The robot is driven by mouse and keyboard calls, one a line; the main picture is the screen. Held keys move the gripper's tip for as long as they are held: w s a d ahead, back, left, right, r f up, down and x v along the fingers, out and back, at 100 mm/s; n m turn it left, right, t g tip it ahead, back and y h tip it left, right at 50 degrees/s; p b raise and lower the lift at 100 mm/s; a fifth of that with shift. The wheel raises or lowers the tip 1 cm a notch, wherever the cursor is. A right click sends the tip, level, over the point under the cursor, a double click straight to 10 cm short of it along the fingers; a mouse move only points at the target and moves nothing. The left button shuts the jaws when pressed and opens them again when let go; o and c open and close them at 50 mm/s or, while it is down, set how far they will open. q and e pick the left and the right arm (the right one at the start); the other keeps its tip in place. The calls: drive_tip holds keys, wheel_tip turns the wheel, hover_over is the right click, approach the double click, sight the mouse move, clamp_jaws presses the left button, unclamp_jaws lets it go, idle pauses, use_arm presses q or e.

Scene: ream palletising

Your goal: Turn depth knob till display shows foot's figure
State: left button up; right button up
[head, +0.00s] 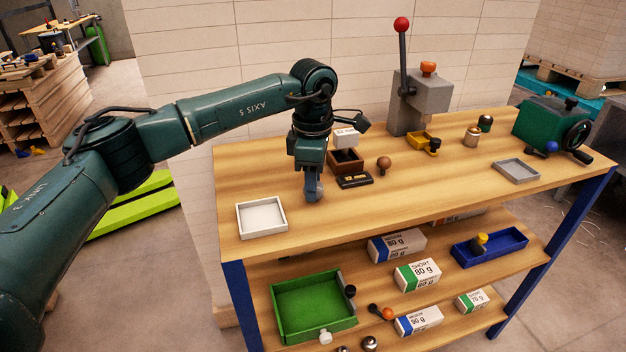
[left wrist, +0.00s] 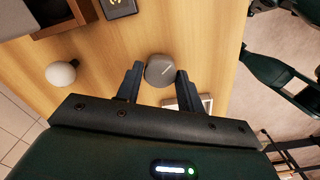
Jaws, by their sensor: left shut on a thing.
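My left gripper (head: 313,198) points down at the front left of the wooden workbench (head: 440,188). In the left wrist view its two fingers (left wrist: 160,85) are shut on a round grey knob (left wrist: 160,70) with a pale mark on its face. In the head view the fingers hide the knob. A small black display (head: 355,180) lies just right of the gripper; its figure is too small to read, and its edge shows in the left wrist view (left wrist: 118,6). A white block (head: 345,138) with small print sits behind, by a brown box (head: 346,161). My right gripper is out of view.
An empty pale tray (head: 262,234) lies left of the gripper. A brown ball knob (head: 384,163) stands right of the display. A grey lever press (head: 420,103) and a green device with a handwheel (head: 548,125) stand farther right. Lower shelves hold ream packs and bins.

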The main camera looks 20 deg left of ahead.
use_arm(q)
drive_tip(key=m, duration=0.3)
drive_tip(key=shift+r+m, duration=0.1)
drive_tip(key=shift+m, duration=0.3)
drive_tip(key=shift+w+m, duration=0.1)
drive_tip(key=shift+m, duration=1.7)
drive_tip(key=o, duration=1)
wheel_tip(320, 180, up, 13)
drive_tip(key=shift+r, duration=0.1)
